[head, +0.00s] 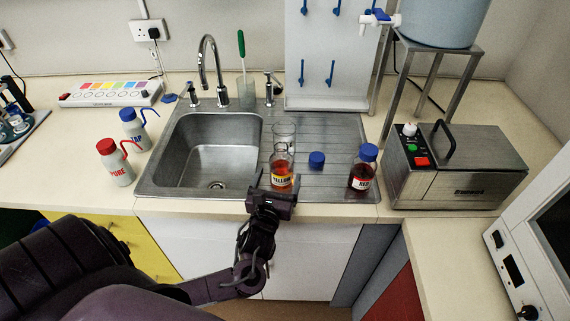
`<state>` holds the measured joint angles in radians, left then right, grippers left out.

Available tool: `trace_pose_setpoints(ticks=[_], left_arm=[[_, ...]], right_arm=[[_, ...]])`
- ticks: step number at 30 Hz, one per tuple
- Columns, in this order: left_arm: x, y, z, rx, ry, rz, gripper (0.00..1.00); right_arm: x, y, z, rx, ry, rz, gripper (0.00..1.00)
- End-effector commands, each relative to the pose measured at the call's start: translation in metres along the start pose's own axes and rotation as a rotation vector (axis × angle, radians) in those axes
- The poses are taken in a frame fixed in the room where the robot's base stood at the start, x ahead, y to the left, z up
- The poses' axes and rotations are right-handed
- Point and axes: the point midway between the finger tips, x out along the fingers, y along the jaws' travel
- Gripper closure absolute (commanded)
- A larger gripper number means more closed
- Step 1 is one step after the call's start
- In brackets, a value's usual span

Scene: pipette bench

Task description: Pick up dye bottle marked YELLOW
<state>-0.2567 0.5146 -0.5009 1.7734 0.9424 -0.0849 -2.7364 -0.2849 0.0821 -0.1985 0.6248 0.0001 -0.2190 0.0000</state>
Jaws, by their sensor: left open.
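The dye bottle marked YELLOW (281,170) stands upright on the drainboard right of the sink basin, with orange liquid, a yellow label and no cap on its neck. My left gripper (271,190) is open, right at the near side of the bottle. Its fingers hide the bottle's lower part, and I cannot tell whether they touch the glass. A blue cap (316,159) lies on the drainboard to the right. My right gripper is not in view.
A clear glass beaker (284,131) is just behind the yellow bottle. The sink basin (212,150) is left. A metal bath with buttons (457,168) stands right. Two wash bottles, one red-topped (115,162), stand left.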

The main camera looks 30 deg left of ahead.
Motion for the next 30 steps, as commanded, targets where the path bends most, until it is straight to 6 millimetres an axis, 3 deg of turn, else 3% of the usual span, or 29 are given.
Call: trace_pose_setpoints(ticks=[8,13,21,30], left_arm=[[0.038,-0.002,0.009,-0.001,-0.001,0.003,0.17],[0.058,-0.002,0.007,-0.001,0.000,0.002,0.17],[0.061,-0.002,0.005,-0.002,0.002,0.000,0.17],[0.061,-0.002,0.005,-0.002,0.002,0.001,0.53]], right_arm=[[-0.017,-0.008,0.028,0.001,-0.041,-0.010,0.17],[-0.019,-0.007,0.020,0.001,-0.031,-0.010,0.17],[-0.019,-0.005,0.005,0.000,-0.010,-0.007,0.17],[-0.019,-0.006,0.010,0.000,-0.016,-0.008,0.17]])
